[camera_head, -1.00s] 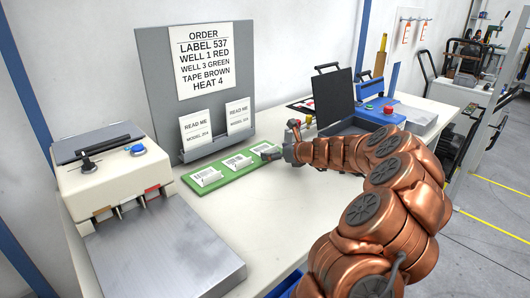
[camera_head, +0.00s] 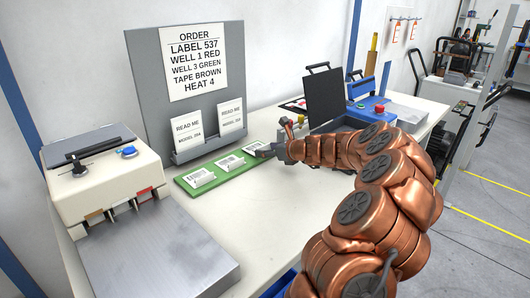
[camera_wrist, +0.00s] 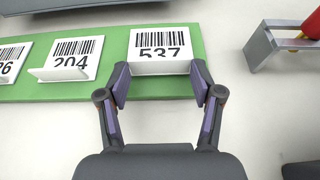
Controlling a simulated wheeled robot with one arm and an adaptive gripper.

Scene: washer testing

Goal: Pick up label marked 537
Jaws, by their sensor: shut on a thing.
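The label marked 537 (camera_wrist: 158,45) is a white angled card with a barcode, at the right end of the green strip (camera_wrist: 110,88). In the wrist view my gripper (camera_wrist: 160,76) has its two fingers on either side of this label's near edge, shut on it. The label appears to be still at the strip; I cannot tell if it is lifted. The label marked 204 (camera_wrist: 72,60) stands to its left. A third label (camera_wrist: 10,62), ending in 6, is cut off at the left edge. In the head view my gripper (camera_head: 266,151) partly hides the 537 label (camera_head: 252,147).
A grey board (camera_head: 145,75) with the order sheet (camera_head: 195,62) and two READ ME cards stands behind the strip. A white machine (camera_head: 105,180) with a metal plate is at left. A blue device (camera_head: 362,112) and black panel stand at right.

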